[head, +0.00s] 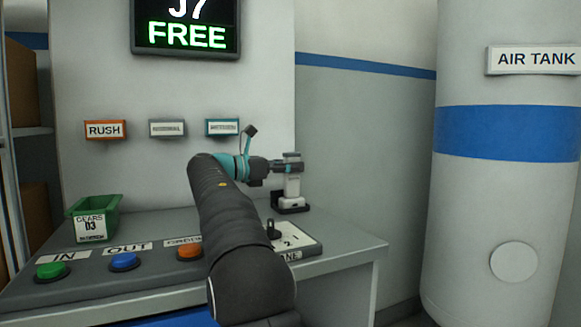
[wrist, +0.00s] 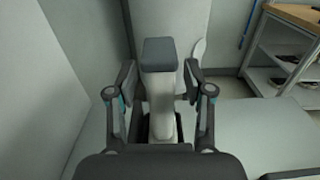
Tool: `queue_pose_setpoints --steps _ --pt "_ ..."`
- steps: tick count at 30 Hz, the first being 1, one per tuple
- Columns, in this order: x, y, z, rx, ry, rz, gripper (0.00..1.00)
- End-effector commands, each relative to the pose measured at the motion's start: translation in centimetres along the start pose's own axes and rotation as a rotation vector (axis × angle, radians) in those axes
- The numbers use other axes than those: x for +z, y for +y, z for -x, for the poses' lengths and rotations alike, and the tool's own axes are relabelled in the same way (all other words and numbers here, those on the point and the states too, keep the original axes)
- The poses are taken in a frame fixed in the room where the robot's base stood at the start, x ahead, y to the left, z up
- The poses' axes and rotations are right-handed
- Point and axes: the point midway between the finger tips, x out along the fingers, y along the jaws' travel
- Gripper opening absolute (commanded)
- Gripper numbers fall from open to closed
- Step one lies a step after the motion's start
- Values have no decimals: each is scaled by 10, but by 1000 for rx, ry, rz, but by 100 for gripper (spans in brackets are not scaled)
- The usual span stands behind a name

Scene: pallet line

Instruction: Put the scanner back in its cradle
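The scanner (head: 292,186), pale grey with a dark head, stands upright in the black cradle (head: 291,208) at the right back of the counter. In the wrist view the scanner (wrist: 160,90) rises between my fingers, with the dark cradle (wrist: 179,128) around its foot. My gripper (head: 288,166) is at the scanner's upper part. In the wrist view my gripper (wrist: 160,82) has one finger on each side of the scanner, and a narrow gap shows on both sides.
A green bin (head: 95,218) stands at the counter's left. Green (head: 51,270), blue (head: 124,261) and orange (head: 189,249) buttons line the front. A black lever (head: 271,230) on a numbered plate is close in front of the cradle. A white air tank (head: 505,210) stands right.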

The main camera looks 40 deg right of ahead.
Motion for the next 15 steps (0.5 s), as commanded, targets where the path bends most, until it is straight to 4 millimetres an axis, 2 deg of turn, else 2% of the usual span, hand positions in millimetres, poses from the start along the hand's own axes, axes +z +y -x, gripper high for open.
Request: queue_pose_setpoints --steps 8,11,15 --pt "1 0 6 2 0 0 51" --pt "1 0 17 2 0 0 51" --pt "2 1 43 5 -1 0 51"
